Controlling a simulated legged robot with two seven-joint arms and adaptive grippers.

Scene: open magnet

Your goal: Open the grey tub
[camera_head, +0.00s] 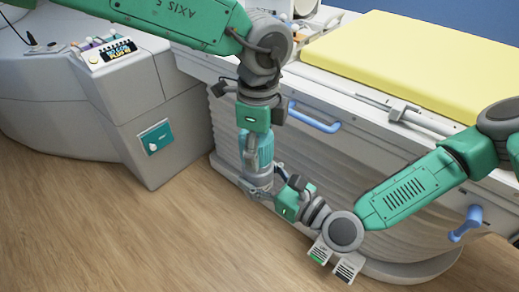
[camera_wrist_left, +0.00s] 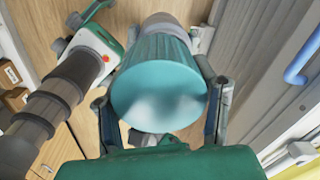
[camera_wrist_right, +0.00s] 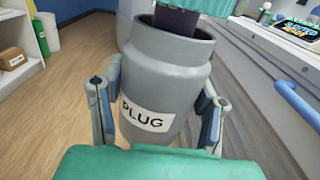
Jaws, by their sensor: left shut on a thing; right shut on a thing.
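The grey tub (camera_wrist_right: 160,85), labelled "PLUG", stands between the fingers of my right gripper (camera_wrist_right: 158,108), which is shut on its sides. Its rim is uncovered in the right wrist view. A dark purple piece (camera_wrist_right: 176,20) reaches down into its mouth from the teal lid (camera_wrist_right: 208,4) above. The teal lid (camera_wrist_left: 160,85) fills the middle of the left wrist view, with my left gripper (camera_wrist_left: 160,105) shut on it. In the head view the lid (camera_head: 265,150) hangs below my left wrist, above the tub (camera_head: 259,181). The tub's inside is mostly hidden.
A bed with a yellow mattress (camera_head: 420,60) and blue handles (camera_head: 314,118) stands close behind the grippers. A grey console (camera_head: 155,120) with a small display (camera_head: 112,50) is at left. The wooden floor (camera_head: 130,235) in front is clear.

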